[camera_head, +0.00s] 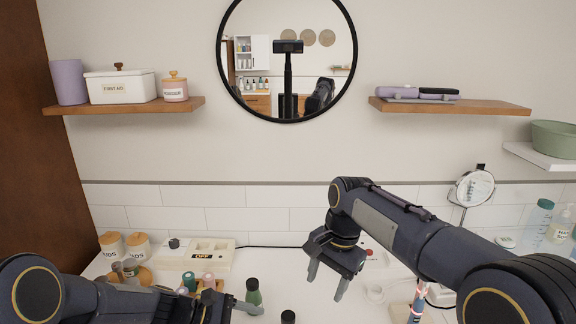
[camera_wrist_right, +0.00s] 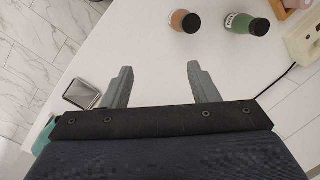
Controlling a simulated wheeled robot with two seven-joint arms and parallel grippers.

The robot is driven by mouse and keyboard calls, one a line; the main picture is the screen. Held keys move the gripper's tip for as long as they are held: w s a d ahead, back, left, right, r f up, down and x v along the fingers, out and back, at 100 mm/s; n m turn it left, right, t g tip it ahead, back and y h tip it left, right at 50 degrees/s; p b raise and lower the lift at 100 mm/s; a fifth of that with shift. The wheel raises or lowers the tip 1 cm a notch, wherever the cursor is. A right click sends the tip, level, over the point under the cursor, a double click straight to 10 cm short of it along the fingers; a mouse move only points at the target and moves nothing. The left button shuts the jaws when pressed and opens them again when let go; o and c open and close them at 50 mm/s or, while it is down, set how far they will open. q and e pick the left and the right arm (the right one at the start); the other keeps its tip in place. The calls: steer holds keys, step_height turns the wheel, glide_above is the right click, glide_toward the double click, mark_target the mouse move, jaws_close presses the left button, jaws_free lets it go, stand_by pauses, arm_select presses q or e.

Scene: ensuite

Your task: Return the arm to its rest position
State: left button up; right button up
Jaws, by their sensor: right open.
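My right arm comes in from the right in the head view, bent at the elbow. Its gripper (camera_head: 327,282) hangs above the white counter (camera_head: 350,307) with its fingers apart and nothing between them. The right wrist view also shows these open, empty fingers (camera_wrist_right: 160,68) over the counter. My left arm lies low at the left of the head view. Its gripper (camera_head: 243,306) is near the bottom edge, seen from the side, and whether its jaws are open is unclear.
A green bottle (camera_head: 253,291) and a dark-capped bottle (camera_head: 288,317) stand between the grippers. A power strip (camera_head: 207,254), wooden-lidded jars (camera_head: 137,246), a round mirror (camera_head: 474,187) and a toothbrush cup (camera_head: 402,312) are around.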

arm_select(q)
steer(key=s+a+r+m+y, duration=0.25)
steer(key=s+r+m, duration=0.2)
steer(key=s, duration=0.25)
steer(key=s+a+r+m+y, duration=0.1)
steer(key=s+a+r+m, duration=0.35)
steer(key=s, duration=0.25)
arm_select(e)
steer(key=s+d+r+n+t+y, duration=0.2)
steer(key=s+d+n+y, duration=0.1)
steer(key=s+d, duration=1)
arm_select(q)
steer(key=s+a+f+m+t+y, duration=0.1)
steer(key=s+a+m+t+y, duration=0.2)
steer(key=s, duration=0.8)
steer(key=a+m+y, duration=0.2)
steer(key=shift+f+m+t, duration=0.15)
steer(key=shift+m+t, duration=0.15)
arm_select(e)
steer(key=s+f+n+t+h, duration=0.1)
steer(key=s+f+n+t, duration=0.2)
steer(key=s, duration=1.1)
step_height(320, 180, down, 3)
steer(key=shift+s+a+f+n+t, duration=0.2)
steer(key=shift+s+n+t, duration=0.1)
steer(key=shift+t, duration=0.1)
